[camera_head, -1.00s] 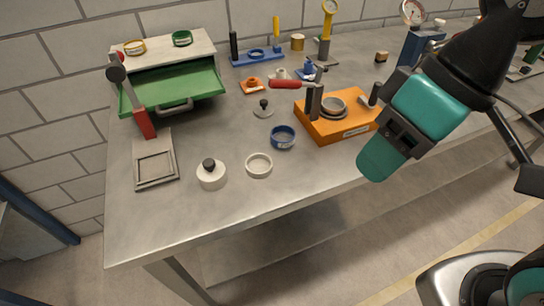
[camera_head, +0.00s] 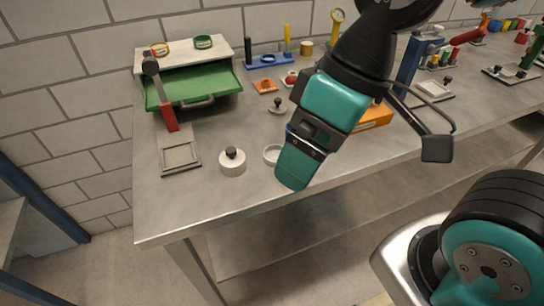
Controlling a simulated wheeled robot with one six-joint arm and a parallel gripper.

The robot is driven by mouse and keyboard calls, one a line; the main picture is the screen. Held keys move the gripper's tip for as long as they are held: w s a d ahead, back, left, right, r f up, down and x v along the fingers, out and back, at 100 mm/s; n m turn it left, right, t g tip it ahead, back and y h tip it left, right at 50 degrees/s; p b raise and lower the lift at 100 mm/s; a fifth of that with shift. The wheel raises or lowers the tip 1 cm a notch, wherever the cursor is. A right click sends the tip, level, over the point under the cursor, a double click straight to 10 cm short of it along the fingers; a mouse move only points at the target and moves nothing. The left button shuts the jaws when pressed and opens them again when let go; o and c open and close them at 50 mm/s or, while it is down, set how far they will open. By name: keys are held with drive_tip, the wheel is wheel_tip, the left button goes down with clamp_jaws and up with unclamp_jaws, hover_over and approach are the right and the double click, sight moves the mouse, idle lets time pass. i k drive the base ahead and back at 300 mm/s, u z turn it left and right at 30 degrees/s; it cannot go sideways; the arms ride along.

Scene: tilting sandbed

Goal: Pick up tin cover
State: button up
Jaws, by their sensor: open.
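A flat grey disc with a black knob (camera_head: 278,106) lies farther back. Which one is the tin cover I cannot tell. A pale open ring-shaped tin (camera_head: 272,155) is right of the off-white piece, partly hidden by my teal arm. My gripper (camera_head: 436,148) shows only in part, as a dark finger-like piece right of the arm, well away from both knobbed pieces. It holds nothing that I can see, and the rest of it is hidden.
A green drawer unit (camera_head: 192,88) stands at the back left, with a red-handled tool (camera_head: 163,105) leaning on it. A grey square frame (camera_head: 180,155) lies in front. An orange block (camera_head: 376,118) is partly behind my arm.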

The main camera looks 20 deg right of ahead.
sight(232, 162)
drive_tip(key=k, duration=0.5)
drive_tip(key=u, duration=2.05)
drive_tip(key=i, duration=1.15)
drive_tip(key=z, duration=2.1)
